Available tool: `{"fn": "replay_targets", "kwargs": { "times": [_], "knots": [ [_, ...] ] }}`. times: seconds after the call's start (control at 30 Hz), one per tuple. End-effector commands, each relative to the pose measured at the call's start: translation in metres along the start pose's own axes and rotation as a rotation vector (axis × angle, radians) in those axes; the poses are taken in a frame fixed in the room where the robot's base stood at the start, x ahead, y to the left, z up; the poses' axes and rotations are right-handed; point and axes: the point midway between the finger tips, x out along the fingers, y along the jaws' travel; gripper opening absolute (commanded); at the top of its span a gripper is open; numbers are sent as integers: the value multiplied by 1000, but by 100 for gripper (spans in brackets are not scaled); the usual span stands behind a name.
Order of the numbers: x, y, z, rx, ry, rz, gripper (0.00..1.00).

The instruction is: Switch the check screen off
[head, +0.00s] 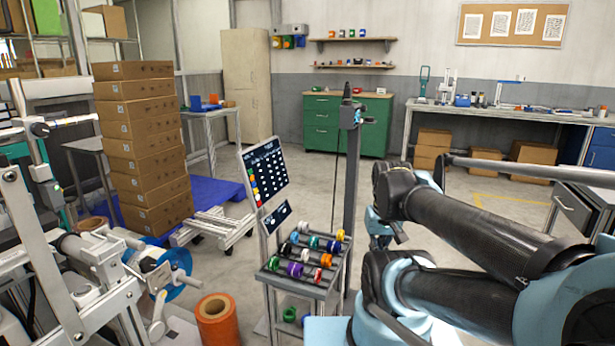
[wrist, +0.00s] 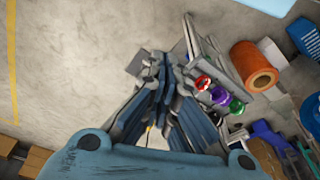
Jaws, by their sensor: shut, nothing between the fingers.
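A dark panel with rows of white marks and coloured squares (head: 265,172) stands tilted on a frame above the reel rack in the head view. A smaller dark panel (head: 277,217) sits just below it. I cannot tell for sure which is the check screen, or whether it is lit. My gripper (wrist: 167,75) points down in the wrist view, its fingers together and empty, beside the rack. In the head view my arm comes in from the right and the fingertips cannot be made out. No panel face is clear in the wrist view.
The rack (head: 300,284) holds several coloured reels; some show in the wrist view (wrist: 220,97). A grey post (head: 350,190) stands behind it. An orange roll (head: 217,320) is on the floor to its left. Stacked boxes (head: 145,145) and machinery stand left. Floor behind is open.

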Motion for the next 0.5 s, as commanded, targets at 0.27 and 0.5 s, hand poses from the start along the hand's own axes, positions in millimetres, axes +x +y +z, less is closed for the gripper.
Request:
{"fn": "replay_targets", "kwargs": {
  "times": [0.27, 0.5],
  "knots": [
    [0, 0, 0, 0, 1, 0, 0],
    [-22, 4, -25, 20, 21, 17, 0]
  ]
}}
